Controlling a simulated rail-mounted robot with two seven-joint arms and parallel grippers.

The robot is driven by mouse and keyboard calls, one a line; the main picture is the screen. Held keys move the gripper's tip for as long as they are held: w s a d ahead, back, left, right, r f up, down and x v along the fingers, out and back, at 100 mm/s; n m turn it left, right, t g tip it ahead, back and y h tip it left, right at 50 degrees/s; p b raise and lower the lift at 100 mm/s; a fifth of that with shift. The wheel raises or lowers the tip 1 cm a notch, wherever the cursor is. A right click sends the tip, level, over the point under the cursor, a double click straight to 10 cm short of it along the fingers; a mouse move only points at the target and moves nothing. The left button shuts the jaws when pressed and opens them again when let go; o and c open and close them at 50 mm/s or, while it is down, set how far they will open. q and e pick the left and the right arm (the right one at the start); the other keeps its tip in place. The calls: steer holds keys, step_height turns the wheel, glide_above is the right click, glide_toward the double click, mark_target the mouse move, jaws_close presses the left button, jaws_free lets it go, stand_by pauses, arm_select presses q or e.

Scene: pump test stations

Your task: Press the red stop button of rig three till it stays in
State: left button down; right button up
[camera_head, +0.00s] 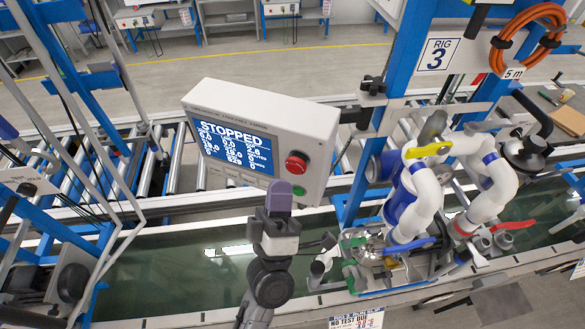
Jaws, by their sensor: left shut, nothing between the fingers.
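The red stop button (297,163) sits on the right part of the face of a light grey control box (258,107). A green button (299,190) is below it. The box's blue screen (232,146) reads "STOPPED" above smaller lines. My left gripper (279,190) is shut and empty, with its purple fingertips pointing up in front of the box's lower edge, just below and left of the red button. The red button is uncovered, and the fingertips look apart from it. I cannot tell how deep the button sits. My right gripper is not in view.
A sign reading "RIG 3" (438,54) hangs on the blue frame right of the box. White pipes (418,200), valves and a yellow handle (429,150) crowd the right side. A green-floored trough (170,275) runs below the box. An orange coiled hose (530,38) hangs upper right.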

arm_select(q)
steer(key=shift+s+a+p, duration=0.2)
steer(key=shift+s+a, duration=0.15)
steer(key=shift+s, duration=0.35)
steer(key=shift+s+a+p, duration=0.2)
steer(key=shift+s+a, duration=0.15)
steer(key=shift+s, duration=0.3)
steer(key=shift+s+a+p, duration=0.2)
steer(key=shift+s+a, duration=0.15)
steer(key=shift+s, duration=0.35)
steer(key=d+f+m+g+h, duration=0.5)
steer(key=d+m+g+h, duration=0.2)
steer(key=m+g+h, duration=0.3)
step_height(320, 180, down, 6)
steer(key=s+a+r+m+g+y, duration=0.1)
steer(key=m+g+y, duration=0.3)
steer(key=m+g, duration=0.1)
steer(key=s+a+f+n+g+y+p, duration=0.1)
steer(key=s+a+f+g+y, duration=0.15)
steer(key=a+f+y, duration=0.7)
steer(key=s+a+f+n+g+y+p, duration=0.1)
steer(key=s+a+f+g+p, duration=0.1)
steer(key=s+a, duration=0.6)
steer(key=s+a+f+n+g+y+p, duration=0.1)
steer(key=s+a+f+g+y+p, duration=0.1)
steer(key=s+a, duration=0.7)
steer(key=shift+f+n+g+p, duration=0.3)
steer(key=shift+f+g+p, duration=0.2)
steer(key=shift+p, duration=0.25)
steer(key=shift+s, duration=0.1)
